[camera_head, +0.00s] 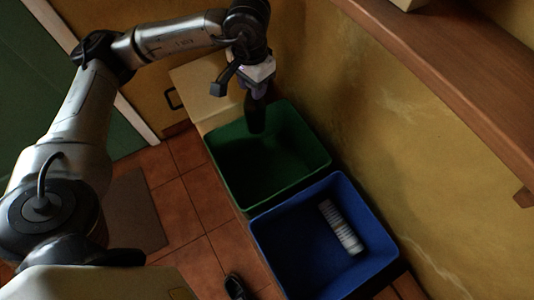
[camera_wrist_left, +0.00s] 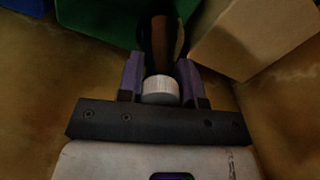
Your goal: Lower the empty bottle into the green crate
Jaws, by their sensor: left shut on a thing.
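My left gripper (camera_head: 257,90) is shut on a dark bottle (camera_head: 256,118) near its top. The bottle hangs roughly upright, its lower end showing against the inside of the green crate (camera_head: 222,181) near the far rim. I cannot tell how deep its base is. In the left wrist view, the gripper's purple fingers (camera_wrist_left: 161,80) stand on both sides of the bottle's neck, just beyond its white cap (camera_wrist_left: 161,88). The dark bottle body (camera_wrist_left: 163,40) points away, with the green crate (camera_wrist_left: 95,14) behind it. My right gripper is not in view.
A blue crate (camera_head: 272,249) stands beside the green one, with a white ribbed cylinder (camera_head: 341,227) lying inside. A beige box (camera_head: 205,88) is behind the green crate. A yellow wall and wooden counter (camera_head: 440,75) run along the right. A small dark object (camera_head: 235,287) is on the tiles.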

